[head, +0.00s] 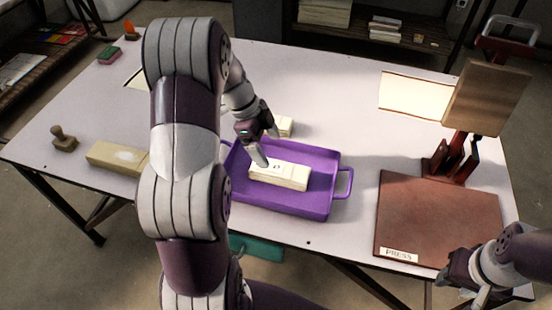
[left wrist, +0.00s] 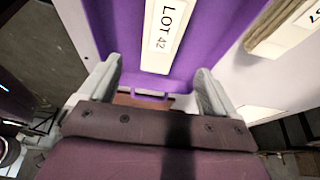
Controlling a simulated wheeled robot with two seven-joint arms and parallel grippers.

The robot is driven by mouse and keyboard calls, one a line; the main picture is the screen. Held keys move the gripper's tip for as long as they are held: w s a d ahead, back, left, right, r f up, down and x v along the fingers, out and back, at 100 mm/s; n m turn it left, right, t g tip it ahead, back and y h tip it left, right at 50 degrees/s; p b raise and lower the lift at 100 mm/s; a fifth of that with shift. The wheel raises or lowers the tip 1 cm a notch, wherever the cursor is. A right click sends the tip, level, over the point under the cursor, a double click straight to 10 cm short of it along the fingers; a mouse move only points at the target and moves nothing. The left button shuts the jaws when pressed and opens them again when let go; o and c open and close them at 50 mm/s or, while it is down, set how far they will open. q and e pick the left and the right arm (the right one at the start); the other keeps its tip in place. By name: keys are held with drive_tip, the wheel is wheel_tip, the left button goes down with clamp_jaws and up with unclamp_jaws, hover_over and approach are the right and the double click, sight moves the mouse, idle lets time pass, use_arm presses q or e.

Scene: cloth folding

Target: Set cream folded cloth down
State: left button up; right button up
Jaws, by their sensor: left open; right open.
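The cream folded cloth (head: 278,174) is a flat, long bundle lying in the purple tray (head: 322,203). In the left wrist view its cream top (left wrist: 165,35) reads "LOT 42". My left gripper (head: 264,150) is over the cloth's left end in the head view. In the left wrist view its two fingers (left wrist: 158,82) are spread wide with nothing between them. Whether a fingertip touches the cloth cannot be told. My right gripper (head: 452,278) is open and empty at the lower right, by the table's front edge.
A brown press board (head: 437,215) and upright press (head: 485,97) stand at the right. A tan block (head: 112,157) and a stamp (head: 64,138) lie at the left. The table's back middle is clear.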

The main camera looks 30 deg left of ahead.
use_arm(q)
drive_tip(key=s+d+r+n+y+p, duration=0.1)
drive_tip(key=s+d+n+y, duration=0.3)
drive_tip(key=s+d+n, duration=0.7)
drive_tip(key=s+r+n, duration=0.1)
drive_tip(key=n, duration=0.3)
drive_tip(key=shift+s+d+r, duration=0.2)
drive_tip(key=shift+s+d, duration=0.1)
drive_tip(key=shift+s, duration=0.1)
